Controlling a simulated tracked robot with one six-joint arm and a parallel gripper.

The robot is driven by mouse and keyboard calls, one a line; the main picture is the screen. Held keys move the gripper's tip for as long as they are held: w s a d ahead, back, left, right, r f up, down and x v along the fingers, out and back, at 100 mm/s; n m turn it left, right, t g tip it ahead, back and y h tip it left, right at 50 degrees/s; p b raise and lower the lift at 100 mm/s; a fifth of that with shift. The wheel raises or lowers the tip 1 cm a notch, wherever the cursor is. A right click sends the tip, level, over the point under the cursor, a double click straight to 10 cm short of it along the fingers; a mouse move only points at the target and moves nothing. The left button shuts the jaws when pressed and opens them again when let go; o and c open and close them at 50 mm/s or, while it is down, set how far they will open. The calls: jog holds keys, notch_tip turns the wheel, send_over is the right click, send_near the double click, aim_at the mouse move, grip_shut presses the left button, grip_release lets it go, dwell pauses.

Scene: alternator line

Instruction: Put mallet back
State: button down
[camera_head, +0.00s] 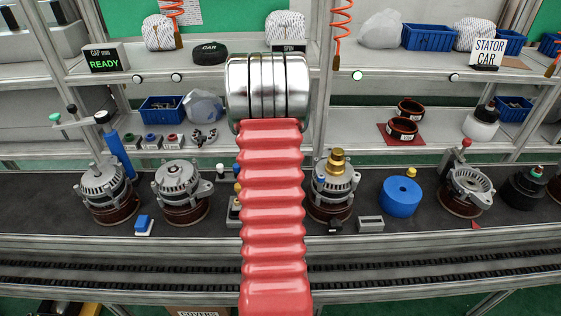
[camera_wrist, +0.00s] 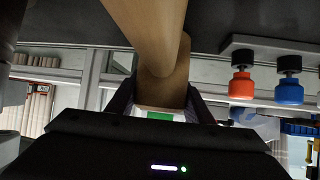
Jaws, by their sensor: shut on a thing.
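In the wrist view, my gripper (camera_wrist: 160,108) is shut on a tan and brown wooden piece, which I take to be the mallet (camera_wrist: 152,28). Its round tan part runs up out of the top of the picture, and a darker brown part sits between the two dark fingers. The rest of the mallet is out of view. In the head view my own red ribbed arm with silver rings fills the middle, and neither the gripper nor the mallet shows there. I cannot make out the mallet's holder in either view.
In the wrist view, red (camera_wrist: 241,85) and blue (camera_wrist: 289,90) capped pieces sit right of the gripper by a grey rail. In the head view, alternators (camera_head: 182,190), a blue round block (camera_head: 400,196) and small parts crowd the dark bench. Bins and coiled red hoses are above.

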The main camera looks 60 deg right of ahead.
jog(key=c, duration=0.9)
grip_release()
jog(key=shift+s+a+r, duration=0.15)
jog(key=shift+a+r, duration=0.25)
jog(key=shift+a, duration=0.1)
jog(key=shift+v, duration=5.4)
